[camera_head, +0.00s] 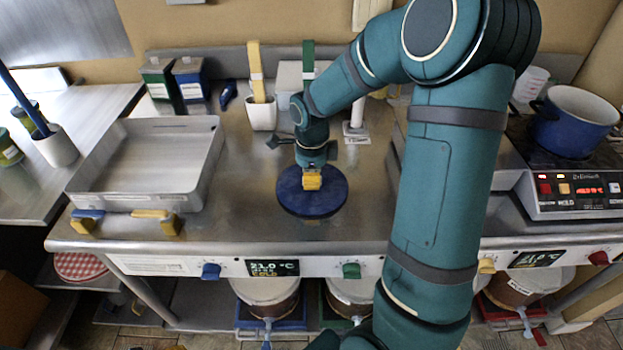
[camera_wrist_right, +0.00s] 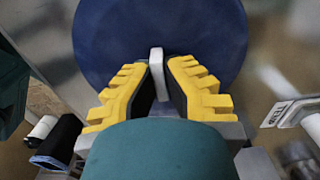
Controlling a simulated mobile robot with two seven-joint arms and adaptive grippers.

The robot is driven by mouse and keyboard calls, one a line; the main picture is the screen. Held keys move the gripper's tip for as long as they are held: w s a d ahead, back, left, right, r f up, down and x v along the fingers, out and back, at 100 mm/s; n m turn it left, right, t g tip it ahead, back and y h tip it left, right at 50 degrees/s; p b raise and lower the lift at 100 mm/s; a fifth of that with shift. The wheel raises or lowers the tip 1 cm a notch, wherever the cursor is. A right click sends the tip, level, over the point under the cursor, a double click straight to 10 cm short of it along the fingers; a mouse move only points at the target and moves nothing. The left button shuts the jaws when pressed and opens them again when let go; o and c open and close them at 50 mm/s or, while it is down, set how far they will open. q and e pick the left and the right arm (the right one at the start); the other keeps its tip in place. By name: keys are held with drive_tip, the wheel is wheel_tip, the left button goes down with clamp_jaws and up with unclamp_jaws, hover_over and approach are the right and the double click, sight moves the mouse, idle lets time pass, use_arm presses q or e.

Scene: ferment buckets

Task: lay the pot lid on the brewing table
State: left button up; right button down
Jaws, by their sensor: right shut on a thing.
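The pot lid (camera_head: 297,203) is a round, dark blue disc over the middle of the steel brewing table (camera_head: 250,222), near its front edge. In the head view it looks flat and level; I cannot tell whether it touches the table top. My right gripper (camera_head: 312,182) is above the lid's centre, pointing down. In the right wrist view its yellow fingers (camera_wrist_right: 158,75) are shut on the lid's pale upright handle (camera_wrist_right: 156,62), with the blue lid (camera_wrist_right: 110,40) spread beyond them. My left gripper is not in view.
A steel tray (camera_head: 207,165) stands left of the lid. A white holder (camera_head: 262,116) with a yellow-handled tool and green and blue boxes stand at the back. A blue pot (camera_head: 570,125) without a lid is on the heater (camera_head: 575,190) at right. Bare table surrounds the lid.

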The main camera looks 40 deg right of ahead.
drive_tip(key=shift+r, duration=0.1)
drive_tip(key=c, duration=1.1)
unclamp_jaws()
drive_tip(key=shift+c, duration=0.2)
drive_tip(key=shift+r, duration=0.1)
wheel_tip(320, 180, up, 12)
drive_tip(key=p, duration=0.3)
